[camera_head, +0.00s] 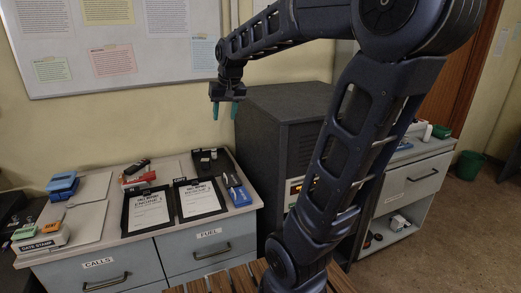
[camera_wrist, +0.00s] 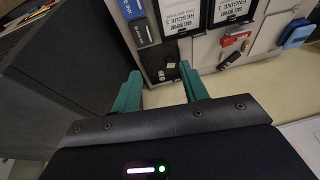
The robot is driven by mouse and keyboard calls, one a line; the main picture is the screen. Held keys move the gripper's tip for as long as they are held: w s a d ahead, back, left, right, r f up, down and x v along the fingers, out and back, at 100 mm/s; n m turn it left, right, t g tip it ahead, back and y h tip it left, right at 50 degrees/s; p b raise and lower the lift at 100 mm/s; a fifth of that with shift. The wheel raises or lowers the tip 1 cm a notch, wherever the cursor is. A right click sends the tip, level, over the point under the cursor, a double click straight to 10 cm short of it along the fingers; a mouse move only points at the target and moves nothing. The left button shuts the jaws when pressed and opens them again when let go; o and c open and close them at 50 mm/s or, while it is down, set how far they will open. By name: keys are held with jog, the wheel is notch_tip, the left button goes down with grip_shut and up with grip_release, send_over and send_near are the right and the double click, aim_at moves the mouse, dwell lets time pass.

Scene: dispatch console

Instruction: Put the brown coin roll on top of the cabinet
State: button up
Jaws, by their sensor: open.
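My gripper (camera_head: 225,108) is open and empty, with teal fingers pointing down, above the back of the desk and left of the dark grey cabinet (camera_head: 285,108). In the wrist view its fingers (camera_wrist: 160,74) stand apart, with a small black tray (camera_wrist: 153,60) beyond them. That tray (camera_head: 224,165) holds a few small pieces, some pale. I cannot tell any of them surely as the brown coin roll. The cabinet's dark flat top (camera_wrist: 60,70) fills the left of the wrist view and looks clear in the head view.
Two black clipboards (camera_head: 125,215) lie on the desk, with a blue object (camera_head: 240,197) at their right. A whiteboard (camera_head: 120,75) hangs behind.

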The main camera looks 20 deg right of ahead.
jog(key=s+d+f, duration=0.2)
jog(key=s+f, duration=0.1)
jog(key=s, duration=0.5)
jog(key=s+d+f+t+h, duration=0.1)
jog(key=s+d+f, duration=0.2)
jog(key=s, duration=0.6)
jog(key=shift+s+d+f, duration=0.25)
jog(key=shift+d+f, duration=0.1)
jog(key=shift+f, duration=0.05)
